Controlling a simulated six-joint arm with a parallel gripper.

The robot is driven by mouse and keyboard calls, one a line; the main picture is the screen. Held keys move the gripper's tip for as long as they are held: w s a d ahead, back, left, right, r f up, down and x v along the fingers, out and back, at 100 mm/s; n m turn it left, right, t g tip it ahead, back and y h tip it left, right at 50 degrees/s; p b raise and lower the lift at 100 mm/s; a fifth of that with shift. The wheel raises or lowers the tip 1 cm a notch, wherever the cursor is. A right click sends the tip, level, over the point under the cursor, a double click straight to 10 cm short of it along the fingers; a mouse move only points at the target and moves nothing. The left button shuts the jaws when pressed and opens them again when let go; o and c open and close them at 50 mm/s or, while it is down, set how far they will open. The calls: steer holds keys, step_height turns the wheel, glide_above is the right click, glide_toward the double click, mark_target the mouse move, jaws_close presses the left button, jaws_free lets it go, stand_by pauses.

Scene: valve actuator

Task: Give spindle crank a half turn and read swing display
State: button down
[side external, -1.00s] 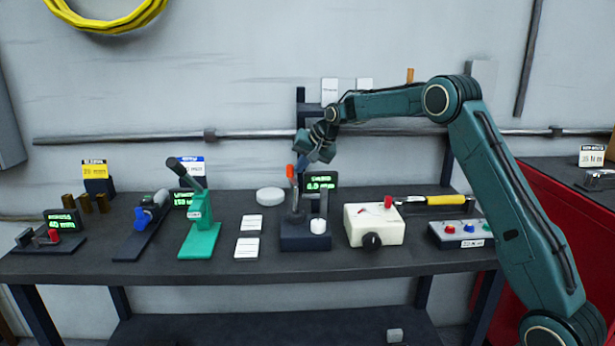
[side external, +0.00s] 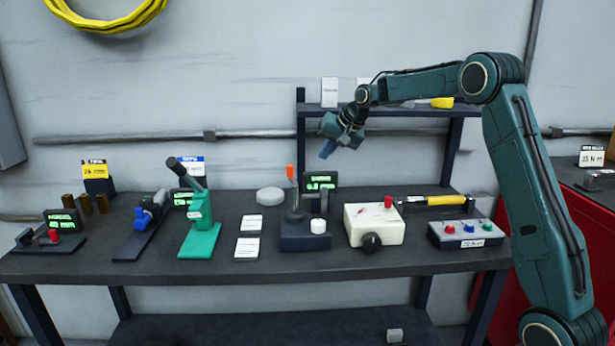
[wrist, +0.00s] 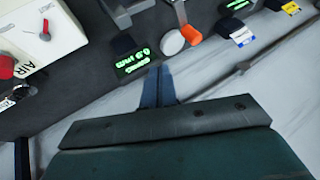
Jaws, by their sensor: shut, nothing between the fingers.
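A navy device (side external: 305,236) stands mid-bench with an upright grey lever tipped with an orange grip (side external: 290,172) and a short post with a white knob (side external: 318,226). I cannot tell for certain that it is the spindle crank. A small black display (side external: 320,182) with green text stands right behind it. In the wrist view the display (wrist: 135,63) appears to read about 0.9 mm, but the heading is unclear. The orange grip (wrist: 190,36) also shows there. My gripper (side external: 326,150) is shut and empty, above and right of the lever, apart from it; its fingers show in the wrist view (wrist: 158,88).
A green lever press (side external: 200,225), blue clamp (side external: 145,215) and red-knob device (side external: 52,240) stand left. A cream box (side external: 375,224), yellow-handled tool (side external: 435,201) and button box (side external: 465,234) stand right. A shelf (side external: 395,111) rises behind.

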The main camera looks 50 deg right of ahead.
steer(key=v, duration=0.4)
steer(key=shift+s+d+r, duration=0.1)
steer(key=shift+d, duration=0.05)
steer(key=shift+r, duration=0.1)
